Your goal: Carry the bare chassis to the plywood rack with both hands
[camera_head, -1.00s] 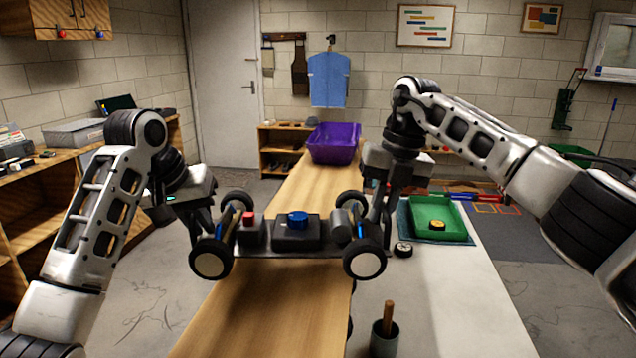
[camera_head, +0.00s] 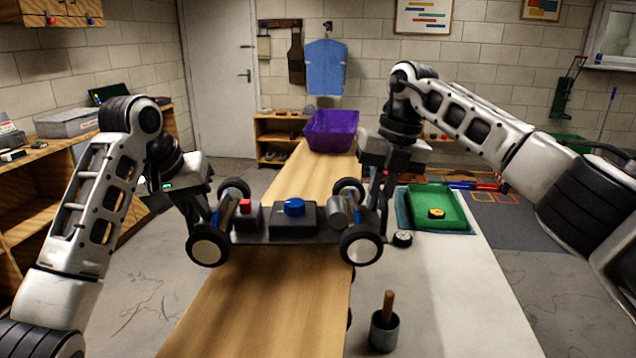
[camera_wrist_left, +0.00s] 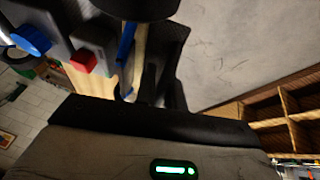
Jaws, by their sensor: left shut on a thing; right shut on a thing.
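The bare chassis (camera_head: 265,237) hangs level in the middle of the head view, above the wooden bench top. It has black wheels with white hubs, a red block, a blue round knob and a grey cylinder on its dark plate. My left gripper (camera_head: 208,222) is shut on its left end. My right gripper (camera_head: 378,212) is shut on its right end. The fingertips are partly hidden by the wheels. In the left wrist view the chassis (camera_wrist_left: 92,40) fills the upper left, beside the dark fingers.
A purple bin (camera_head: 332,131) stands at the far end of the wooden bench (camera_head: 235,325). A green tray (camera_head: 456,207) and a cup with a wooden handle (camera_head: 383,335) are on the pale table at right. A loose wheel (camera_head: 402,239) lies near the tray. Wooden shelves (camera_head: 30,215) line the left.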

